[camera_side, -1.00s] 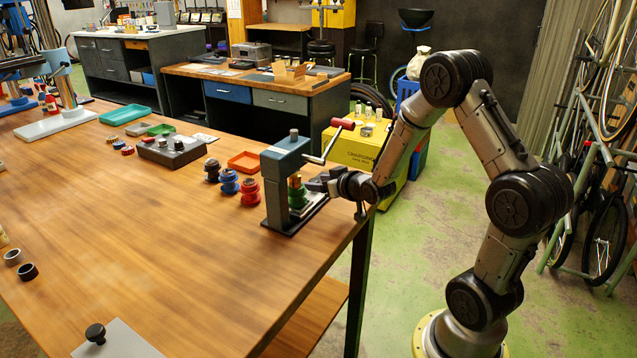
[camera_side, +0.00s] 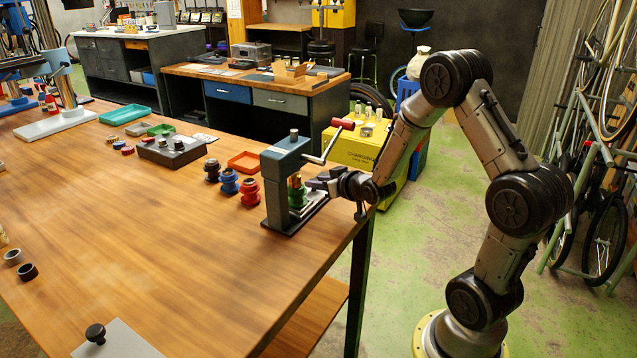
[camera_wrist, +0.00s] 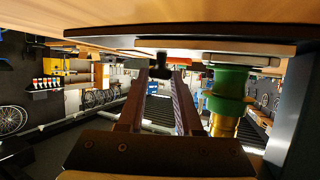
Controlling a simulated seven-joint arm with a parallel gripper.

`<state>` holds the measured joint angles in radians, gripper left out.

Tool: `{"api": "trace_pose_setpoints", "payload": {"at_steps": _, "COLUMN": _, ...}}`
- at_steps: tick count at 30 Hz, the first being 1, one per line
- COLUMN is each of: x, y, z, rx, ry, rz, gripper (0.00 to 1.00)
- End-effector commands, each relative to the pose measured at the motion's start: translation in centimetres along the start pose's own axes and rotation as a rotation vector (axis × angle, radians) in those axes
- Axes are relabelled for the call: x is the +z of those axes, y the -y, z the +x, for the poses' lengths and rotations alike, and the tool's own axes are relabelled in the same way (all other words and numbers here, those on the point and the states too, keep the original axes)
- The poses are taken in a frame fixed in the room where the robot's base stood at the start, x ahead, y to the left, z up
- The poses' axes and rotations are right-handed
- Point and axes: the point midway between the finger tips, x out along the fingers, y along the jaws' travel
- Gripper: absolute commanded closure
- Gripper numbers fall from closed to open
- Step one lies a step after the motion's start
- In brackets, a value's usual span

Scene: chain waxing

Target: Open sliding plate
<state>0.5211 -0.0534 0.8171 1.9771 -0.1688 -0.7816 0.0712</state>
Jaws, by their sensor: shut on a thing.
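The blue-grey press (camera_side: 285,160) stands at the table's right edge, with a red-handled lever (camera_side: 330,140). A light metal sliding plate (camera_side: 318,206) lies low at its base, and a green and brass piece (camera_side: 297,195) stands in the press, also seen in the wrist view (camera_wrist: 229,88). My gripper (camera_side: 316,184) reaches in from the right at the press. In the wrist view, which looks upside down, my gripper (camera_wrist: 161,74) has its fingertips on either side of a small black knob (camera_wrist: 161,66) by the plate's edge. It is shut on this knob. The side view hides the knob.
Blue (camera_side: 229,181), red (camera_side: 250,192) and dark (camera_side: 212,170) spools stand left of the press. An orange tray (camera_side: 244,161) lies behind them. A grey plate with a black knob (camera_side: 95,333) lies at the front left. The middle of the table is clear.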

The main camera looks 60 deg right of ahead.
Motion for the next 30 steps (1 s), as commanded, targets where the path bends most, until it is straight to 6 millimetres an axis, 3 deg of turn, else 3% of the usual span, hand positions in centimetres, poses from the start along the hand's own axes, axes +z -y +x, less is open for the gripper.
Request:
{"api": "trace_pose_setpoints", "payload": {"at_steps": 25, "x": 0.0, "y": 0.0, "z": 0.0, "rx": -0.001, "ry": 0.0, "rz": -0.001, "gripper": 1.0}}
{"api": "trace_pose_setpoints", "payload": {"at_steps": 30, "x": -0.2, "y": -1.6, "z": 0.6, "rx": 0.003, "ry": 0.0, "rz": 0.0, "gripper": 1.0}}
